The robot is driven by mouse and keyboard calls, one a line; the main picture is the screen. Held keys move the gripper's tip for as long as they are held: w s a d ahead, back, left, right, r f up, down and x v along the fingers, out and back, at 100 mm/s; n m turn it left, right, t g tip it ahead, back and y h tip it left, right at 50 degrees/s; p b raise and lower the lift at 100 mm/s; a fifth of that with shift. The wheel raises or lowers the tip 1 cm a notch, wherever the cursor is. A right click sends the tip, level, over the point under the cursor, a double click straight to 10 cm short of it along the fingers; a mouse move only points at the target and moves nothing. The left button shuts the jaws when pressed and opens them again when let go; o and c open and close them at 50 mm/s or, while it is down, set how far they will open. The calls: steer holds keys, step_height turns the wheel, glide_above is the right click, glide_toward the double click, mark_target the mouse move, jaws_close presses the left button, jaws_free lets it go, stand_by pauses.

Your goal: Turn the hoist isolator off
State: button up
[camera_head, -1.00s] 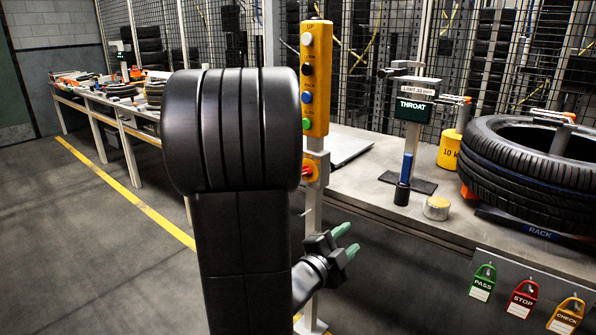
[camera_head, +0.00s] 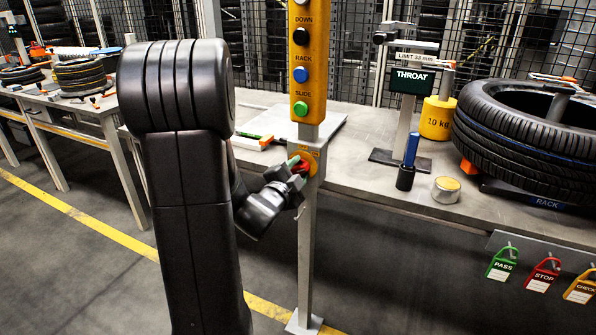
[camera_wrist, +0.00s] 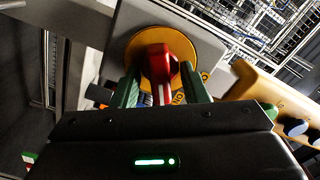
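The hoist isolator has a red handle (camera_wrist: 160,58) on a round yellow plate (camera_wrist: 133,62), on a grey box in the wrist view. In the head view the isolator (camera_head: 309,160) sits on the post, just below the yellow button panel (camera_head: 308,60). My gripper (camera_head: 297,164) is at the isolator, partly hidden by the handle and my own arm. In the wrist view its green fingers (camera_wrist: 160,78) stand on either side of the red handle. They look open around it, with a narrow gap at the left finger; contact on the right is unclear.
The workbench (camera_head: 375,185) behind the post carries the throat gauge (camera_head: 410,80), a yellow 10 kg weight (camera_head: 437,118) and a large tyre (camera_head: 520,125). Pass, stop and check tags hang at its front right (camera_head: 545,274). The floor at front left is clear.

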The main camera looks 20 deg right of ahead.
steer(key=shift+w, duration=0.1)
jaws_close()
steer(key=shift+n, duration=0.4)
steer(key=n, duration=0.5)
steer(key=shift+n, duration=0.3)
steer(key=n+p, duration=0.1)
steer(key=n, duration=0.4)
steer(key=shift+n, duration=0.3)
jaws_free()
